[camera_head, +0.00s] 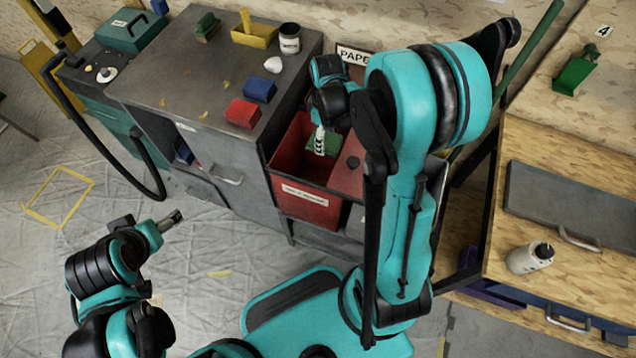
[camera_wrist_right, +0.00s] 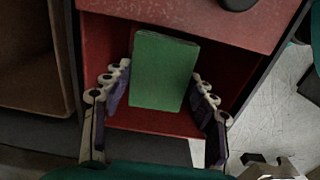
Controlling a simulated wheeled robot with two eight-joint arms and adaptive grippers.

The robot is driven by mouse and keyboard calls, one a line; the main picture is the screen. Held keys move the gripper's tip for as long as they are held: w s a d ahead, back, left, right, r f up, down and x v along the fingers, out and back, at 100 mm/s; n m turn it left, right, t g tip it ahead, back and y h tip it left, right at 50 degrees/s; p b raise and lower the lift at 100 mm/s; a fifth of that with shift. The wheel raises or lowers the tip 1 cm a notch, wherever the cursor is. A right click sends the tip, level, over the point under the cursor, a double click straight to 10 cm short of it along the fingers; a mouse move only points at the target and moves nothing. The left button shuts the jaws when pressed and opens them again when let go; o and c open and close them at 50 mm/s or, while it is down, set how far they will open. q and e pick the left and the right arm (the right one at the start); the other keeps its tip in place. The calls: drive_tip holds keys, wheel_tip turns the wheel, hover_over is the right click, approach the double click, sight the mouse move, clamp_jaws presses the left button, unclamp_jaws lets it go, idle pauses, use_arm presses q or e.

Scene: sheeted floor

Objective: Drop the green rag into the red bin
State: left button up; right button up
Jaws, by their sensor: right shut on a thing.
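The green rag (camera_wrist_right: 163,68) looks like a flat green rectangle in the right wrist view. It sits between the fingers of my right gripper (camera_wrist_right: 160,85), which is shut on it. In the head view the rag (camera_head: 325,146) shows as a green patch at the mouth of the red bin (camera_head: 303,205), partly behind the right gripper (camera_head: 320,142). The bin's red walls surround the rag in the wrist view; how deep it hangs is unclear. My left gripper (camera_head: 172,219) is low over the floor at left, away from the bin; its opening is too small to read.
A grey cabinet (camera_head: 190,75) left of the bin carries a red block (camera_head: 242,113), a blue block (camera_head: 260,89), a yellow tray (camera_head: 254,36) and a can (camera_head: 290,38). Floor at left is mostly clear.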

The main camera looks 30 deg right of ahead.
drive_tip(key=shift+f, duration=0.4)
drive_tip(key=o, duration=1.2)
drive_tip(key=shift+r, duration=0.1)
wheel_tip(320, 180, up, 12)
drive_tip(key=shift+f, duration=0.1)
